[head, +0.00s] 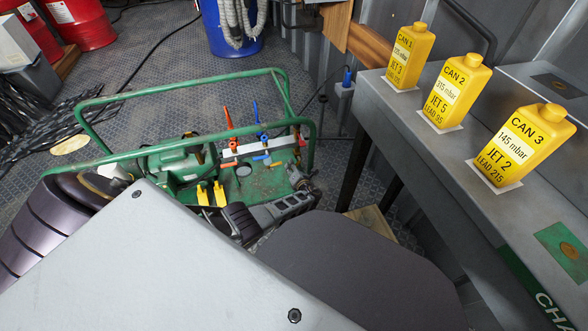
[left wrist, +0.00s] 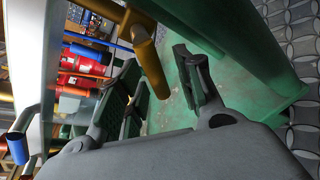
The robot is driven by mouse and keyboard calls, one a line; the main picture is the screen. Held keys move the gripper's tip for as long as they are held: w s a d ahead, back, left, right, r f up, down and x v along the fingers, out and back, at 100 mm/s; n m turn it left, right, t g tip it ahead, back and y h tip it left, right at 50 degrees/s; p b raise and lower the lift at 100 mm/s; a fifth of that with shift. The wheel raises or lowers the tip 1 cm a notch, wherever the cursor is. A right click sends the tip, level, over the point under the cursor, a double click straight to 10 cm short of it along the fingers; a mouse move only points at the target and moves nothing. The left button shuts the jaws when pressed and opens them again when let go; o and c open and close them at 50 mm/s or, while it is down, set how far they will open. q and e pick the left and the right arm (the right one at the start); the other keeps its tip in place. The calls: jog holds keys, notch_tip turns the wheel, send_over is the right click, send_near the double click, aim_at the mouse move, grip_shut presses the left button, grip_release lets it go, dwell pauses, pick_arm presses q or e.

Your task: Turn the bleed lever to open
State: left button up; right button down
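A green-framed machine (head: 190,138) stands on the floor with a pale manifold bar (head: 262,148) across it. A red handle (head: 229,118), a blue handle (head: 257,113) and an orange handle (head: 297,134) stick up along the bar. My left gripper (head: 300,183) is low at the bar's right end. In the left wrist view its two grey fingers (left wrist: 160,88) are apart, with a brass-yellow lever (left wrist: 148,58) reaching down into the gap between them. I cannot see firm contact. No label shows which handle is the bleed lever. My right gripper is out of view.
Yellow cans, CAN 1 (head: 410,55), CAN 2 (head: 456,92) and CAN 3 (head: 524,143), stand on a grey bench (head: 420,125) at right. A blue drum (head: 233,38) with hoses stands behind. Green frame rails (head: 180,79) surround the machine closely.

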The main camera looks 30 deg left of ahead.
pick_arm(q)
jog(key=shift+c, duration=0.3)
grip_shut()
jog(key=shift+w+n, duration=0.1)
jog(key=shift+n, duration=0.2)
jog(key=shift+w+d+f+n+t+h, duration=0.15)
jog(key=shift+w+d+n+t+h, duration=0.2)
jog(key=shift+n, duration=0.5)
jog(key=shift+w+d+f+n+t+h, duration=0.25)
jog(key=shift+n+t, duration=0.25)
jog(key=shift+n, duration=0.4)
jog(key=shift+w+d+f+n+t+h, duration=0.1)
jog(key=shift+w+d+n+t+h, duration=0.1)
jog(key=shift+w+n+t, duration=0.45)
jog(key=shift+s+d+n, duration=0.1)
jog(key=shift+s+n, duration=0.05)
jog(key=shift+n, duration=0.35)
jog(key=shift+o, duration=0.3)
grip_release()
